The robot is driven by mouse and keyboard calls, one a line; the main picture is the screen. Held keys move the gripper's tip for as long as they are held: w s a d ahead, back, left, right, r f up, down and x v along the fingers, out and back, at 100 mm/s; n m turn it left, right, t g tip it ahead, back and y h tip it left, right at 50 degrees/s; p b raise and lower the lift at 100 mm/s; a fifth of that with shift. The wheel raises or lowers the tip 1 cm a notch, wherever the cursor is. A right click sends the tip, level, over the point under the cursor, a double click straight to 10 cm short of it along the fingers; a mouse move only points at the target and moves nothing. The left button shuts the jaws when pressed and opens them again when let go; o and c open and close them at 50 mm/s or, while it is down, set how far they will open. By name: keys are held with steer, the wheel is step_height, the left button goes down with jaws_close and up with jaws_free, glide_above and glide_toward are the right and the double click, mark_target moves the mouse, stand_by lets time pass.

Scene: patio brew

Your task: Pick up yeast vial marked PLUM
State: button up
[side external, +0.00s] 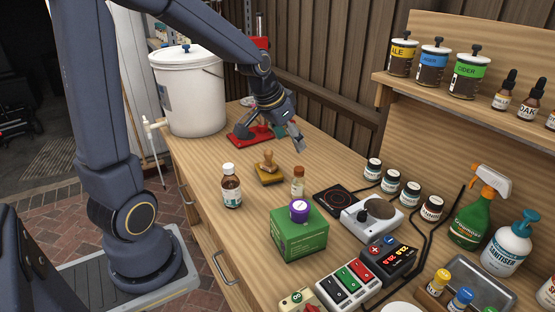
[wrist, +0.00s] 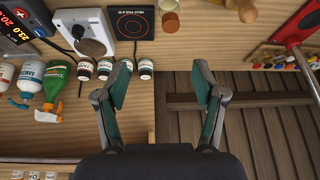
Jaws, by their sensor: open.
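A small purple-capped container (side external: 299,209) sits on top of a green box (side external: 299,237) near the front of the bench in the side view. I cannot read PLUM on it. My gripper (side external: 299,143) is open and empty above the back of the bench, well behind the green box. In the wrist view my gripper (wrist: 163,75) shows its fingers wide apart. The purple cap is not visible there.
A brown bottle (side external: 231,186), a stamp (side external: 268,171) and a corked jar (side external: 298,182) stand between my gripper and the green box. A spray bottle (side external: 472,220) stands tall.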

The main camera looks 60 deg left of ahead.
mark_target(295, 174)
steer(key=shift+n+g, duration=0.4)
steer(key=x, duration=0.4)
steer(key=s+a+x, duration=0.1)
steer(key=x, duration=0.7)
steer(key=shift+s+a+f, duration=0.1)
steer(key=shift+a+f, duration=0.3)
steer(key=shift+f, duration=0.1)
steer(key=shift+x, duration=3.05)
steer(key=shift+d, duration=0.1)
steer(key=c, duration=1.2)
steer(key=shift+r, duration=0.15)
steer(key=shift+c, duration=0.2)
